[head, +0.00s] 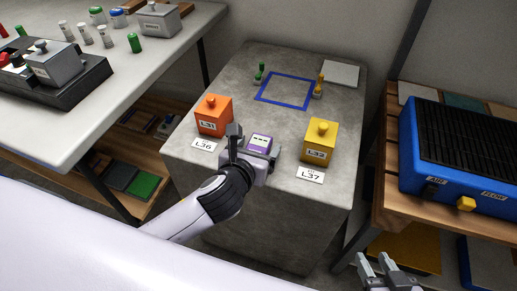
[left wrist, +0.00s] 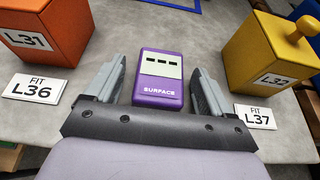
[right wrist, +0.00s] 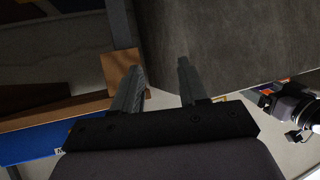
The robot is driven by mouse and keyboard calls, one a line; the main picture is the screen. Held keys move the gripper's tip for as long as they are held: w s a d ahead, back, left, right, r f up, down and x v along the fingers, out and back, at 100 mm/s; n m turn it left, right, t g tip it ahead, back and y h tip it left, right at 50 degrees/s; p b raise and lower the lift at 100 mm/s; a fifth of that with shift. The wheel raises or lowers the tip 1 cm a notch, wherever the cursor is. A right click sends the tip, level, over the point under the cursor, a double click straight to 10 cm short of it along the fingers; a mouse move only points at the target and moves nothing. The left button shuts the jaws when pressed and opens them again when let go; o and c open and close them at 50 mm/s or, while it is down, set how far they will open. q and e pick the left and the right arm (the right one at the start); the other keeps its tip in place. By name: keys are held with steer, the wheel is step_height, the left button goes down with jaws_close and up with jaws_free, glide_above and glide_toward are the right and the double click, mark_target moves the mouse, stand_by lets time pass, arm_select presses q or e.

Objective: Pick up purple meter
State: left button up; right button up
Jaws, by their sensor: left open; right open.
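The purple meter (head: 259,142) lies on the grey block table (head: 220,72), near its front edge. It has a pale screen and the word SURFACE, as the left wrist view (left wrist: 160,80) shows. My left gripper (head: 254,146) is open, with one finger on each side of the meter. In the left wrist view small gaps show between the fingers (left wrist: 158,85) and the meter. My right gripper (head: 378,266) is open and empty, low at the right; its fingers (right wrist: 160,85) show nothing between them but the block's dark side and the background.
An orange box L31 (head: 213,115) and a yellow box L32 (head: 319,142) flank the meter. Label cards L36 (head: 204,145) and L37 (head: 310,174) lie in front. A blue square outline (head: 268,98) is behind. A blue AIR/FLOW unit (head: 415,180) stands on the right shelf.

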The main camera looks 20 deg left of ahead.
arm_select(q)
steer(key=c, duration=1.1)
steer(key=shift+r, duration=0.2)
